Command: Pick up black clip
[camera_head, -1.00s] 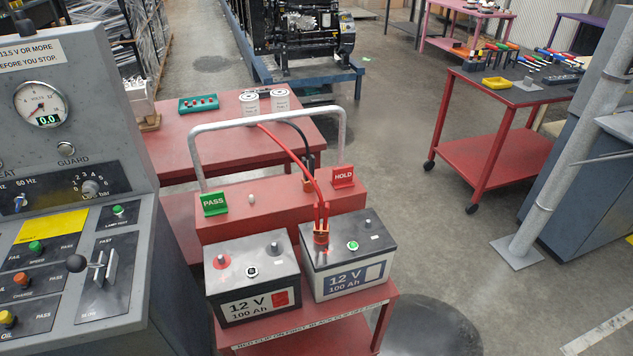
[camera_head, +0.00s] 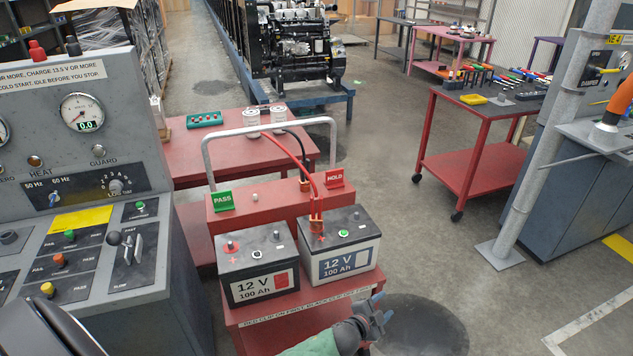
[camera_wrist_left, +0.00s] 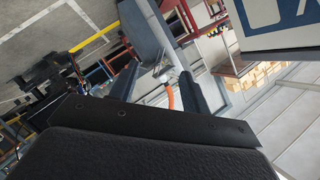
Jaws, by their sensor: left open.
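The black clip (camera_head: 304,184) stands upright on the red box of the cart, behind the right battery, at the end of a black cable. The red clip (camera_head: 316,224) sits at the red terminal of the right battery (camera_head: 340,262), on a red cable. My left gripper (camera_head: 384,308) is open and empty, low in front of the right battery's right corner, well short of the black clip. In the left wrist view its two dark fingers (camera_wrist_left: 166,82) are apart, and a battery label edge shows at upper right. The right gripper is not in view.
The left battery (camera_head: 258,264) stands beside the right one on the red cart (camera_head: 268,336). A cart handle (camera_head: 262,130), a green PASS sign (camera_head: 222,201) and a red HOLD sign (camera_head: 335,178) rise around the clip. A control console (camera_head: 100,190) stands left.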

